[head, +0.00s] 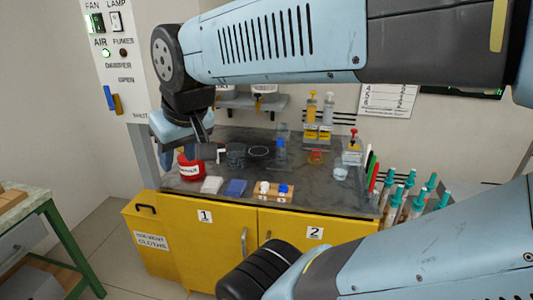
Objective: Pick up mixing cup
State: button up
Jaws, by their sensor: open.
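My gripper (212,150) is at the back left of the dark worktop, below the wrist of my arm, and its jaws are open. A small clear cup (340,174) stands at the right of the worktop. I cannot tell for sure which of the two is the mixing cup. Nothing shows between the jaws.
Teal-capped tubes (410,180) stand at the right.

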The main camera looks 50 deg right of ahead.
aim_at(316, 155)
jog(key=u, duration=0.75)
jog(key=k, duration=1.7)
jog(key=z, duration=1.9)
jog(key=i, duration=1)
jog(key=z, duration=0.05)
